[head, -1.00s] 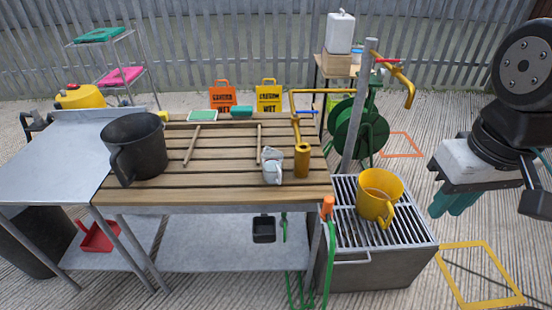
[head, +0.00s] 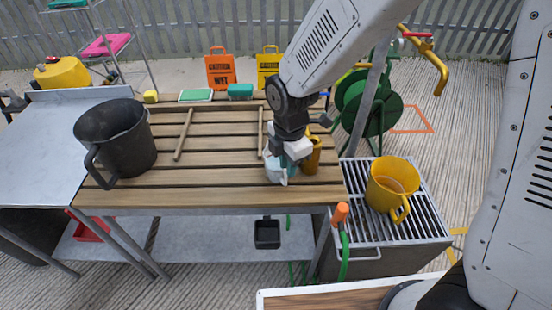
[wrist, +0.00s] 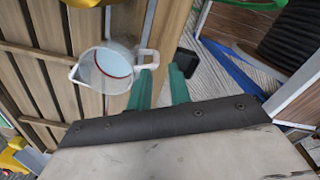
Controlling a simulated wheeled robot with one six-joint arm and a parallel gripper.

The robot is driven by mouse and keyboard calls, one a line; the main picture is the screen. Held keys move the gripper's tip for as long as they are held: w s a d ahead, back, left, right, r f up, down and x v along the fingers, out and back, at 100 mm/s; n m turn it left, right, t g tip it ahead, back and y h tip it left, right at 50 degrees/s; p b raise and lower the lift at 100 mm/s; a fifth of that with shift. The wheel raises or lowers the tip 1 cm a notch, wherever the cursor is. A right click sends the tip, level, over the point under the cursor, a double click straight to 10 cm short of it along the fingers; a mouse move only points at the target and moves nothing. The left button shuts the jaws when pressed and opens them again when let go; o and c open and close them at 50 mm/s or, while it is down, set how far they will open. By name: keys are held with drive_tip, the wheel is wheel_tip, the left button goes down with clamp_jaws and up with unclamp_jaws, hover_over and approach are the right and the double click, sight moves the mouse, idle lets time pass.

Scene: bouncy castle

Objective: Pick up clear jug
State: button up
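The clear jug (head: 274,173) stands on the slatted wooden table near its front right part. In the wrist view the jug (wrist: 108,70) shows its open mouth with a red line inside, and its white handle points right. My gripper (head: 288,160) is over the jug in the head view and hides part of it. In the wrist view my gripper (wrist: 160,84) has its two teal fingers apart with nothing between them. The left fingertip is close to the jug's handle; I cannot tell whether they touch.
An amber cylinder (head: 313,156) stands close to the right of the jug. A large black bucket (head: 118,140) is at the table's left. A yellow jug (head: 390,188) sits on the grate (head: 365,222) at right. Wooden sticks lie on the table, whose middle is mostly clear.

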sight(286, 183)
drive_tip(key=shift+w+a+f, duration=0.2)
drive_tip(key=shift+f, duration=0.6)
wheel_tip(286, 183, down, 7)
drive_tip(key=shift+w+r, duration=0.1)
clamp_jaws()
